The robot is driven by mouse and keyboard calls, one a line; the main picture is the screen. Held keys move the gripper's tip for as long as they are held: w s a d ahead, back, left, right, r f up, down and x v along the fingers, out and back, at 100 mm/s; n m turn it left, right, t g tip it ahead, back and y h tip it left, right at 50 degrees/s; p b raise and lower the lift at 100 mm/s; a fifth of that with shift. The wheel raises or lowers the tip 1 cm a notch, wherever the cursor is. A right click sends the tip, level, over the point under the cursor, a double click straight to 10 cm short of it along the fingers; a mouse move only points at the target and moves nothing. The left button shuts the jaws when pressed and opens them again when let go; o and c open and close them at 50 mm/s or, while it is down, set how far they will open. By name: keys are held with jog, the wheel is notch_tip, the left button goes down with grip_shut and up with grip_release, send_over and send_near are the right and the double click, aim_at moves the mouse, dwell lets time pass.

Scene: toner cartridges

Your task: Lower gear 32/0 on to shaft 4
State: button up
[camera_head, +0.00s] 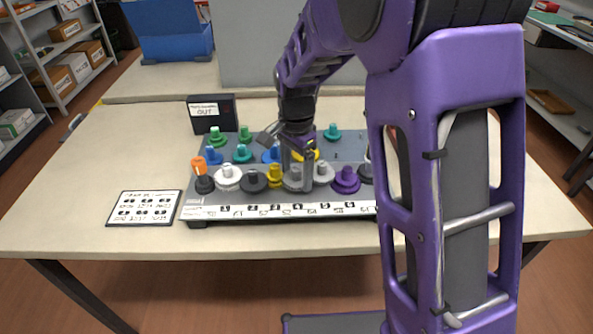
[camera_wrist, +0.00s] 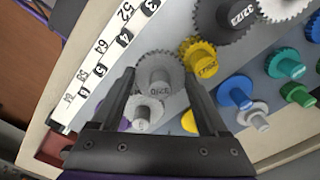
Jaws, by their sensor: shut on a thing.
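The grey toothed gear marked 32/0 (camera_wrist: 160,72) is between the fingertips of my gripper (camera_wrist: 160,78), which is shut on it. In the head view my gripper (camera_head: 297,178) points straight down over the front row of the board, with the grey gear (camera_head: 292,184) low between its fingers. The gear looks about level. Shaft 4 is hidden under the gear and fingers, and I cannot tell whether the gear is around it. A whitish gear with a hub (camera_wrist: 143,116) is close beside the held gear, towards the palm in the wrist view.
A yellow gear (camera_wrist: 200,60) and a dark gear (camera_head: 253,181) stand left of my gripper in the head view, a purple gear (camera_head: 345,181) to the right. Green and blue gears fill the back rows. A black box (camera_head: 211,114) stands behind; a printed card (camera_head: 144,208) lies left.

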aim_at(296, 168)
jog(key=shift+f, duration=0.2)
jog(key=o, duration=1.2)
jog(key=shift+o, duration=0.2)
jog(key=shift+r, duration=0.1)
notch_tip(296, 168, up, 17)
jog(key=p, duration=0.3)
jog(key=shift+r, duration=0.15)
